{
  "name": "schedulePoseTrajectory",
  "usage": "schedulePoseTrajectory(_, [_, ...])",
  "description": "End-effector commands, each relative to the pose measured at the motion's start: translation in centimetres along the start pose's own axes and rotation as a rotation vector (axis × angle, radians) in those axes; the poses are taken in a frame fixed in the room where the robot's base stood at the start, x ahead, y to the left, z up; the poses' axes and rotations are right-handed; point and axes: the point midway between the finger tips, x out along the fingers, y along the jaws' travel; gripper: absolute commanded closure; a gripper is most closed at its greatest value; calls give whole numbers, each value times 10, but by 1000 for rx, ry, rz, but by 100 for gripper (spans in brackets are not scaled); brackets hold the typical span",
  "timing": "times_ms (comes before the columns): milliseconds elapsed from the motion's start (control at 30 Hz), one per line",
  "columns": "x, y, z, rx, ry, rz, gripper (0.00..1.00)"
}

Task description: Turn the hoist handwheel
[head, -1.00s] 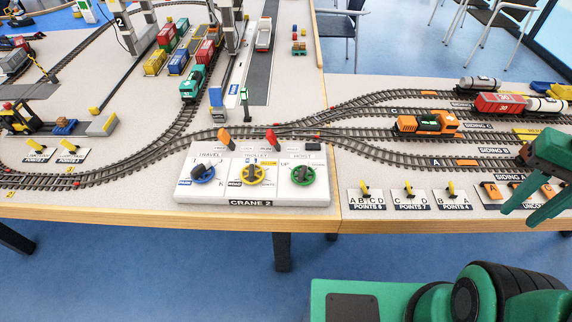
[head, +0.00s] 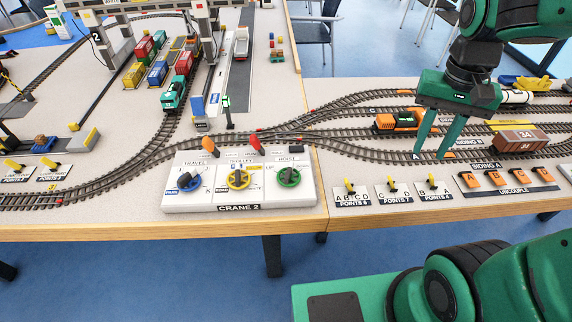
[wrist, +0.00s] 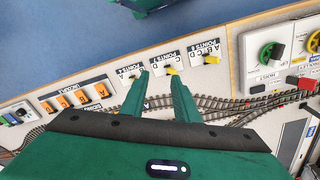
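The hoist handwheel (head: 289,177) is a green ring with a dark handle, at the right end of the white CRANE 2 panel (head: 210,199). It also shows in the wrist view, at the upper right (wrist: 271,53). A yellow trolley wheel (head: 238,179) and a blue travel wheel (head: 189,183) sit to its left in the head view. My green gripper (head: 430,156) is open and empty, with its two fingers apart, pointing down over the siding tracks right of the panel. The fingers also show in the wrist view (wrist: 160,80). The gripper is well clear of the handwheel.
An orange lever (head: 209,146) and a red lever (head: 256,146) stand at the panel's back edge. Points switches (head: 392,188) and orange uncouple buttons (head: 494,178) lie to its right. An orange locomotive (head: 398,121) and a brown wagon (head: 520,140) stand near my gripper.

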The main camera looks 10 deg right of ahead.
Motion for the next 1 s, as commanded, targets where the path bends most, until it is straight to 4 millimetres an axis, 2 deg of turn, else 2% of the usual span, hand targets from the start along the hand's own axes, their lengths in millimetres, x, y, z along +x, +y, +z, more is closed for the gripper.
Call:
schedulePoseTrajectory(33, [0, -36, -7, -35, 1, 5, 72])
schedulePoseTrajectory(100, [0, -86, -10, -60, 7, 4, 72])
schedulePoseTrajectory(200, [4, -155, -1, -90, 9, -5, 72])
schedulePoseTrajectory(300, [9, -213, 17, -115, 3, -18, 72])
schedulePoseTrajectory(400, [13, -256, 37, -129, -5, -28, 72])
schedulePoseTrajectory(500, [17, -282, 53, -137, -13, -36, 72])
schedulePoseTrajectory(600, [20, -293, 61, -139, -17, -39, 72])
schedulePoseTrajectory(767, [34, -296, 63, -138, -19, -38, 72])
schedulePoseTrajectory(1000, [76, -296, 64, -139, -20, -36, 72])
